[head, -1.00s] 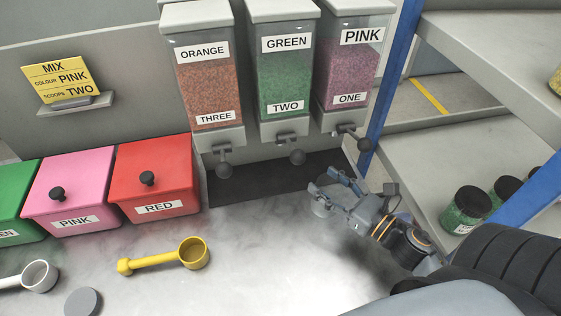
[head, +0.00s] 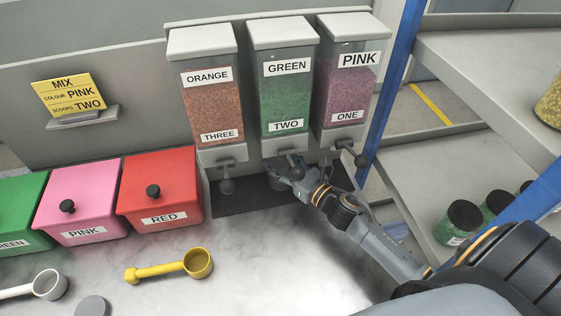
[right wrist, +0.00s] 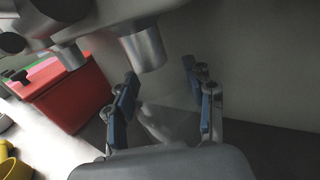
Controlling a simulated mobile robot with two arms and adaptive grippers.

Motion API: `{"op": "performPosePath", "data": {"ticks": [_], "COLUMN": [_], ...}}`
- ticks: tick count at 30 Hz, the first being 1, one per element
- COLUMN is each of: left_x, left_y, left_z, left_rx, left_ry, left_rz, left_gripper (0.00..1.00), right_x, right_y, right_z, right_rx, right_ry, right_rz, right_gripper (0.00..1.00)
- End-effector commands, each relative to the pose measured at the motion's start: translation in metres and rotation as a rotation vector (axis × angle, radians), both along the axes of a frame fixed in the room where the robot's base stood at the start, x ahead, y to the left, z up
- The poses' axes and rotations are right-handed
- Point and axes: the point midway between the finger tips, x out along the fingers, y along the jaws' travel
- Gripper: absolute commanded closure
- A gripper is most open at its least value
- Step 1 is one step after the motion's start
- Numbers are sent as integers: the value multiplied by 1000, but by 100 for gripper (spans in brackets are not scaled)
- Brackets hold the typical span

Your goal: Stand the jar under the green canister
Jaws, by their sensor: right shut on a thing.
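The green canister (head: 286,102), labelled GREEN and TWO, hangs on the back panel between the orange and pink canisters. My right gripper (head: 284,176) reaches in from the right below its outlet. It is shut on a clear jar (head: 277,184), largely hidden by the gripper and hard to make out. In the right wrist view the see-through jar (right wrist: 168,122) shows faintly between the blue-padded fingers, close to a grey outlet spout (right wrist: 143,48). I cannot tell whether the jar touches the mat. My left gripper is not in view.
A dark mat (head: 238,200) lies under the canisters. Orange canister (head: 209,100) and pink canister (head: 346,90) flank the green one. Red bin (head: 160,190), yellow scoop (head: 172,268) and grey disc (head: 92,306) are left. Shelves with filled jars (head: 462,222) stand right.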

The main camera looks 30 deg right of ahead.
Motion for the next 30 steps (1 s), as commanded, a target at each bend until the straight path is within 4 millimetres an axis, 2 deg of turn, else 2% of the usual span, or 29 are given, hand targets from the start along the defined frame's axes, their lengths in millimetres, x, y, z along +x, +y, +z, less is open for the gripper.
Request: {"op": "performPosePath", "data": {"ticks": [2, 13, 14, 17, 30], "left_x": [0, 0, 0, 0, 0], "left_y": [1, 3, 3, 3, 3], "left_z": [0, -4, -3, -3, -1], "left_rx": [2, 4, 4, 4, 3], "left_ry": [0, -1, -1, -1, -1], "left_rz": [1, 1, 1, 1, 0], "left_gripper": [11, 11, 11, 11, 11], "right_x": [-2, -3, -2, -3, -6], "right_y": [0, 0, 0, 0, -1], "right_z": [-11, -16, -15, -14, -13], "right_rx": [4, 2, 2, 2, 1], "right_ry": [7, 6, 6, 6, 7], "right_rz": [-2, 0, 0, 0, -1], "right_gripper": [77, 77, 42, 24, 24]}}
